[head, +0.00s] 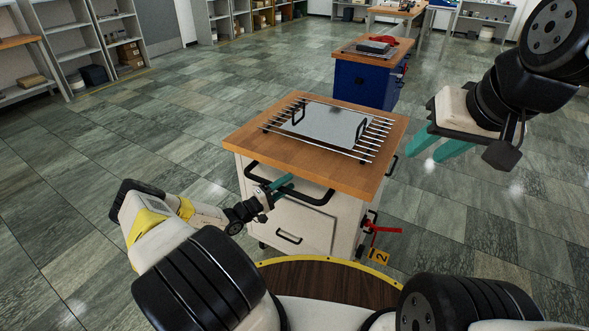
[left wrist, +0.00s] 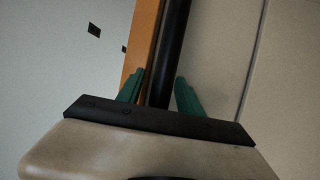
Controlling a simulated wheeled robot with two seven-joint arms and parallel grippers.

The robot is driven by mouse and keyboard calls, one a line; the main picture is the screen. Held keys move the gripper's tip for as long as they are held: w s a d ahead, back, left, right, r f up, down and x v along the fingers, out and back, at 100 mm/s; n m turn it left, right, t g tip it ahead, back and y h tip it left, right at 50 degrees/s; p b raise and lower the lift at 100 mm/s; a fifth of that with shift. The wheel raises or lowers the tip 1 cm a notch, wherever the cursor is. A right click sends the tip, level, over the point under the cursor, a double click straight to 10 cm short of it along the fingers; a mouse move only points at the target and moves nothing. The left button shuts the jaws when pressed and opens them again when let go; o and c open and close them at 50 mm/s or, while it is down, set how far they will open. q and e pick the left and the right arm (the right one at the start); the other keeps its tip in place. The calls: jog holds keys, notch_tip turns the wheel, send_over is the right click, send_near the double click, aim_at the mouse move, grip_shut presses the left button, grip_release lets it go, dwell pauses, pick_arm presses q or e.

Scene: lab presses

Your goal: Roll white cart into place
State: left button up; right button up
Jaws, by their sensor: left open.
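The white cart (head: 308,226) stands in front of me with a wooden top (head: 245,140) and a black push handle (head: 316,199) on its near side. My left gripper (head: 283,186) is at the left part of that handle. In the left wrist view the black handle bar (left wrist: 174,45) runs between the open teal fingers (left wrist: 160,92), with the white cart body (left wrist: 222,50) behind it. I cannot tell if a finger touches the bar. My right gripper (head: 438,146) is open and empty in the air, right of the cart.
A wire rack (head: 374,140) with a grey handled plate (head: 328,122) lies on the cart. A red lever and yellow tag (head: 378,256) are at its lower right. A blue cart (head: 363,83) stands behind. Shelves (head: 85,45) line the back left. Tiled floor is open on both sides.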

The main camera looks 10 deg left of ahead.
pick_arm(q)
jog(key=shift+c, duration=0.4)
grip_shut()
dwell(0.9)
